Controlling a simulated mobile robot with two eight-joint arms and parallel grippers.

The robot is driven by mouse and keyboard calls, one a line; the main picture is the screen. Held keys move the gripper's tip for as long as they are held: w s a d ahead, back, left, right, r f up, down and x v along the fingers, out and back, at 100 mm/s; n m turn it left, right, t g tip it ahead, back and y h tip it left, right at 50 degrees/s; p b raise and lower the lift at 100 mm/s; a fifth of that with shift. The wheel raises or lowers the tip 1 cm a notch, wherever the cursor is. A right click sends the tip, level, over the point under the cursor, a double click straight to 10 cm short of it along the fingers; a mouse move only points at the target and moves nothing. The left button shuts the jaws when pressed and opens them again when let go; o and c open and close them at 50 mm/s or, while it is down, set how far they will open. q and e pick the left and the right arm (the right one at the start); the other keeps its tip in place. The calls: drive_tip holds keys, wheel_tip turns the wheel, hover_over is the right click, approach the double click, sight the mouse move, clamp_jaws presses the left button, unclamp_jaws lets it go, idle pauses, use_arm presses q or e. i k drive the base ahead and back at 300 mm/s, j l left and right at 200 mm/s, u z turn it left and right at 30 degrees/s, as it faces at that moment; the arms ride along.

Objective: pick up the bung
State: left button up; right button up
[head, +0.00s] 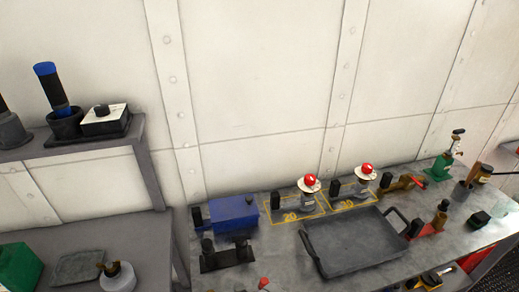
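I cannot tell for certain which thing is the bung. Small candidates on the metal bench (275,240) include a dark green-black block (480,218) at the right and a small dark knob-topped piece (442,207) beside a red part. Two red-knobbed fittings with white discs stand in yellow-marked squares, the left one (309,183) and the right one (366,172). Neither of my grippers is in view.
A grey tray with handles (350,243) takes up the bench middle. A blue box (233,214) stands to its left. A green-based valve (440,167) stands at the back right. A shelf (146,160) at the left holds a blue-topped cylinder (53,85). A riveted wall closes the back.

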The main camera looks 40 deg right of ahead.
sight(445, 203)
drive_tip(key=z, duration=0.5)
drive_tip(key=l+z, duration=0.1)
drive_tip(key=z, duration=0.85)
drive_tip(key=l+z, duration=0.1)
drive_tip(key=z, duration=1.3)
